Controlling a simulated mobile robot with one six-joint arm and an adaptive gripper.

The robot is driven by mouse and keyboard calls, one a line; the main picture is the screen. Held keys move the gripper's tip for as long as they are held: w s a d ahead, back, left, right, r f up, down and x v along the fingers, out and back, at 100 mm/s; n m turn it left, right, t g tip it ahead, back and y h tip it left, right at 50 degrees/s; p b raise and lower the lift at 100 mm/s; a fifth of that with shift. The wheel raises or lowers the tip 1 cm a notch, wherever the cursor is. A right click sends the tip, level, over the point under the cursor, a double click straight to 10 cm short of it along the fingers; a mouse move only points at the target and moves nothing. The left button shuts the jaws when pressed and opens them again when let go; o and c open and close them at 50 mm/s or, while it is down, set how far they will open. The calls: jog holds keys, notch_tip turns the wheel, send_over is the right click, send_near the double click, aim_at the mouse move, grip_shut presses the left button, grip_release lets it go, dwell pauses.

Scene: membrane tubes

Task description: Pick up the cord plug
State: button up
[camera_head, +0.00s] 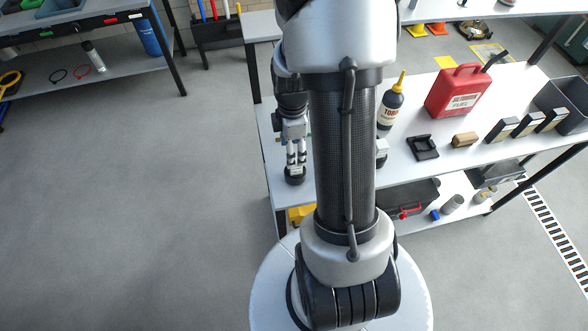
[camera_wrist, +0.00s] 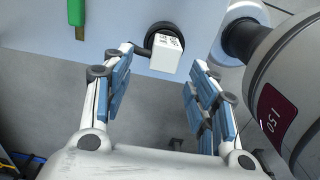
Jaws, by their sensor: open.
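A small white block with dark print and a black round part behind it, seemingly the cord plug (camera_wrist: 166,52), is at the top middle of the wrist view. A short dark piece sticks out on its left. My gripper (camera_wrist: 162,60) is open, with one blue-padded finger on each side of the block and gaps between. I cannot tell how far the block is beyond the fingertips. In the head view, my gripper (camera_head: 295,160) points down at the left edge of the white table (camera_head: 400,180), and a dark round base shows just below the fingertips.
A green-handled item (camera_wrist: 76,14) lies at upper left. A black bottle (camera_head: 389,108), red fuel can (camera_head: 456,92) and black holder (camera_head: 422,147) stand right of my arm.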

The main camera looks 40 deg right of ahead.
aim_at(295, 168)
jog(key=f+b, duration=0.1)
jog(key=f, duration=0.1)
jog(key=f+b, duration=0.1)
jog(key=f, duration=0.4)
jog(key=shift+s+d+f+b, duration=0.15)
jog(key=shift+s+f+b, duration=0.05)
jog(key=shift+s+b, duration=0.2)
jog(key=shift+r, duration=0.1)
jog(key=c, duration=1.2)
jog(key=shift+o, duration=0.2)
jog(key=shift+r, duration=0.1)
